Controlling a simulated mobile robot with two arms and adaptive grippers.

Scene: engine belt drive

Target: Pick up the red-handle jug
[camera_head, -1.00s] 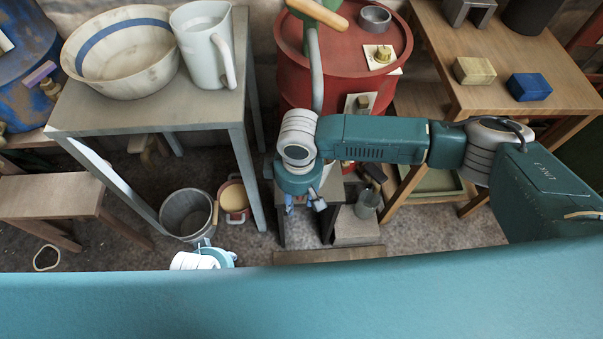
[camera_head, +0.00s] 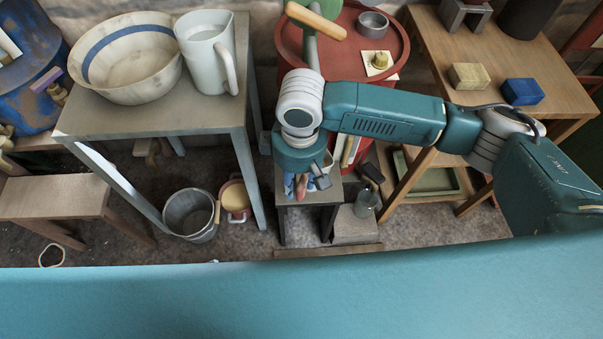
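My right gripper (camera_head: 300,186) points down over a low dark stool (camera_head: 322,193) in the middle. Its blue fingers are mostly hidden under my wrist. A small reddish-brown piece (camera_head: 301,187) shows between or just beside the fingers, with a bit of something white next to it. I cannot tell whether these are the red-handle jug, nor whether the fingers are shut on anything. A white jug (camera_head: 205,55) with a white handle stands on the grey table at upper left. My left gripper is out of view.
The grey table (camera_head: 150,117) also holds a striped bowl (camera_head: 128,85). A bucket (camera_head: 190,212) and a reddish pot (camera_head: 235,198) stand on the floor. A red drum (camera_head: 350,70) is behind my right arm. A glass bottle (camera_head: 366,203) stands right of the stool.

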